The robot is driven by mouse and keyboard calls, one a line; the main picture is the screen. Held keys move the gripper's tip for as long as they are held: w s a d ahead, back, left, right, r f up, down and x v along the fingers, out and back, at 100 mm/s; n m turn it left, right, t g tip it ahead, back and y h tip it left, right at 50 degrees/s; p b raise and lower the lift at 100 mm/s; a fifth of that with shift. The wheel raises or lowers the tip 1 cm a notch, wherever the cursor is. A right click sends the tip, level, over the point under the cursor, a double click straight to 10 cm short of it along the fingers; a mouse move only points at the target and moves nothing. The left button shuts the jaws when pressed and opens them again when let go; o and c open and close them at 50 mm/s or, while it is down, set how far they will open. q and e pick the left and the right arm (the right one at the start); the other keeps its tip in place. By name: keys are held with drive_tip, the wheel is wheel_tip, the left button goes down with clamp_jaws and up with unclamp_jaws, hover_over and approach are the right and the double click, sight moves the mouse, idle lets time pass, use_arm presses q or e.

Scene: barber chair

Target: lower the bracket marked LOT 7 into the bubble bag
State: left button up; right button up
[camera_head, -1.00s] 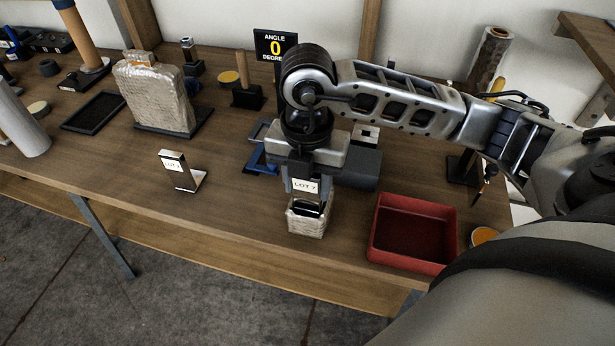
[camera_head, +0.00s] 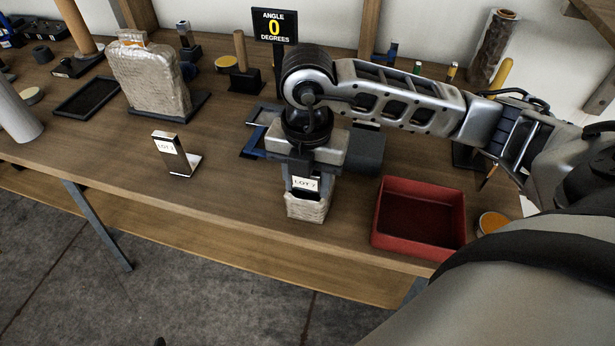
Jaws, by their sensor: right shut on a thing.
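The bracket marked LOT 7 (camera_head: 305,184) hangs below my right gripper (camera_head: 305,176), which points straight down and is shut on it. Its white label faces me and shows just above the bag's rim. The bubble bag (camera_head: 306,209) is a small, pale, crinkled open-top bag standing on the bench directly below the gripper. The bracket's lower part is hidden at the bag's mouth, so I cannot tell how deep it sits. My left gripper is out of view.
A second labelled bracket (camera_head: 175,156) stands to the left. A red tray (camera_head: 418,248) is close on the right, with an orange-topped tin (camera_head: 492,224) beside it. A wrapped block (camera_head: 152,80) and an angle sign (camera_head: 274,26) stand behind.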

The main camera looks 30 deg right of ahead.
drive_tip(key=shift+f, duration=0.15)
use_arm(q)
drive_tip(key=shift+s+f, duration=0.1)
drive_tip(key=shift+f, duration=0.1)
use_arm(e)
drive_tip(key=o, duration=1.1)
drive_tip(key=shift+s, duration=0.15)
drive_tip(key=shift+o, duration=0.9)
wheel_tip(320, 180, up, 15)
drive_tip(key=p, duration=0.2)
drive_tip(key=shift+r, duration=0.2)
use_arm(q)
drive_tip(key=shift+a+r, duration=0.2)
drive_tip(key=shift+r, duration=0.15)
use_arm(e)
drive_tip(key=shift+r, duration=0.45)
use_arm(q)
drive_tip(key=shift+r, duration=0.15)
use_arm(e)
drive_tip(key=shift+f, duration=0.1)
